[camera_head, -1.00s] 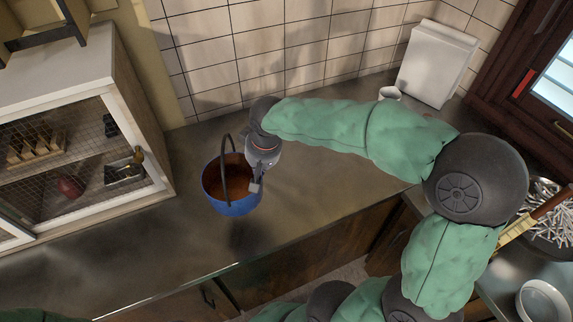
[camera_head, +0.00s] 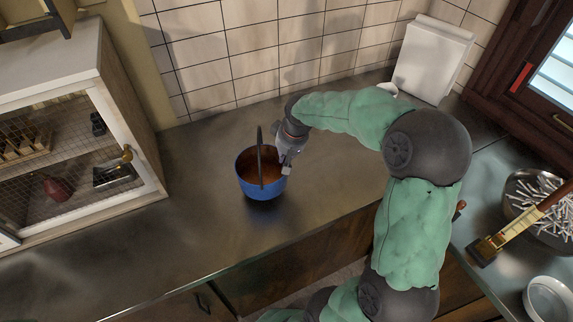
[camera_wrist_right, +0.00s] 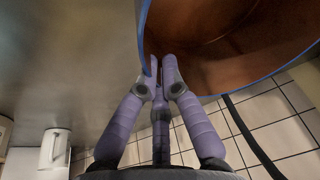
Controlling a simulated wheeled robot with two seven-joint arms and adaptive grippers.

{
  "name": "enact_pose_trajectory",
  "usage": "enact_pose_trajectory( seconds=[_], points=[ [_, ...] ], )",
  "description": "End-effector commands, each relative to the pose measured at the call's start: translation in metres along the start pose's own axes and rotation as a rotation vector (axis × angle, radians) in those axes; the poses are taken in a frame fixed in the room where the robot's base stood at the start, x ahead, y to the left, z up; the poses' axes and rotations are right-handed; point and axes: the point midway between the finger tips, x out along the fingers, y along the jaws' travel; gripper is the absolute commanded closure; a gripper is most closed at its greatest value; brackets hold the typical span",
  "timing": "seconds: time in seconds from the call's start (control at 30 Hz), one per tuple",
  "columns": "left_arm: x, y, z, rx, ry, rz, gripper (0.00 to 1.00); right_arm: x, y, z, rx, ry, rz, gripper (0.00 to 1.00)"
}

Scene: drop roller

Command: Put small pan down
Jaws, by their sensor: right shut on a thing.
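The small pan (camera_head: 262,189) is a blue pot with a brown inside and a dark arched handle. It is upright over the middle of the dark metal counter (camera_head: 330,190); I cannot tell whether its base touches. My right gripper (camera_head: 287,170) is shut on its right rim. In the right wrist view my right gripper's fingers (camera_wrist_right: 161,68) pinch the wall of the pan (camera_wrist_right: 215,60), whose brown inside fills the upper right. My left gripper is not in view.
A white cabinet with mesh doors (camera_head: 145,150) stands at the left. A tiled wall (camera_head: 235,50) runs behind. A white box-like item (camera_head: 433,62) stands at the back right. A bowl of white sticks (camera_head: 520,190) and a white bowl (camera_head: 548,298) are at the right. Counter around the pan is clear.

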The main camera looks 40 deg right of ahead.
Motion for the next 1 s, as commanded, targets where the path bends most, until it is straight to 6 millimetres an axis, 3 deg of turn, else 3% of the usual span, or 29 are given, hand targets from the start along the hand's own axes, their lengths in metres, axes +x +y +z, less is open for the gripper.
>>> enact_pose_trajectory(
  seconds=[0.3,0.7,0.8,1.0],
  points=[
    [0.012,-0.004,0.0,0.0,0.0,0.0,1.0,0.036,0.008,0.007,0.002,0.001,0.0,1.0],
    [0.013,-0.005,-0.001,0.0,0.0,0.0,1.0,0.039,0.008,0.008,0.002,0.001,0.001,1.0],
    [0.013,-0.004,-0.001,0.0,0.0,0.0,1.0,0.039,0.008,0.009,0.001,-0.002,0.0,0.69],
    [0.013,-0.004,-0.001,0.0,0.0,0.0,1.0,0.039,0.008,0.009,0.001,-0.002,0.0,0.69]
  ],
)
